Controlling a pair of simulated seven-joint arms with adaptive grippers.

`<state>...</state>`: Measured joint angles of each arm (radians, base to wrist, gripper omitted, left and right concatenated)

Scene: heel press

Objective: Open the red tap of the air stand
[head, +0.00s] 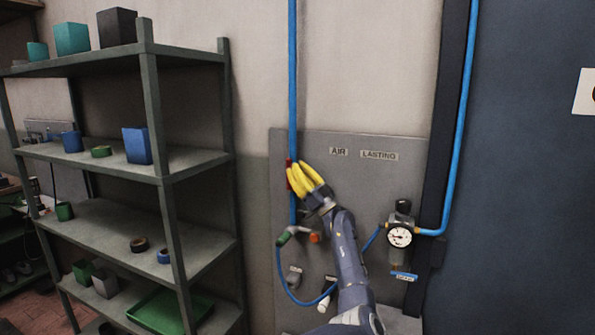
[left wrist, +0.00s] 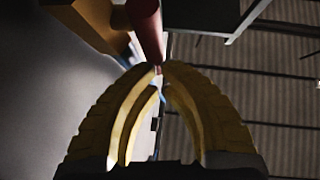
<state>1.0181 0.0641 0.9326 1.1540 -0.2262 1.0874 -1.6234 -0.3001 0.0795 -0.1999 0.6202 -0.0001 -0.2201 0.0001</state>
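The air stand is a grey wall panel (head: 385,185) labelled "AIR" and "LASTING". A blue air pipe runs down its left side. The red tap (head: 289,184) is on that pipe and partly hidden behind the yellow fingers of my left gripper (head: 293,176). In the left wrist view, the fingertips of my left gripper (left wrist: 157,68) are close together. The narrow lower end of a red part (left wrist: 147,30), probably the tap's handle, lies right at them. I cannot tell whether they pinch it or only touch it. My right gripper is not in view.
A pressure gauge (head: 400,235) with a blue hose sits right of my arm. A green-ended fitting (head: 284,238) and an orange knob (head: 315,238) are below my gripper. A shelf rack (head: 160,130) with bins stands at left. A dark blue door (head: 520,180) is at right.

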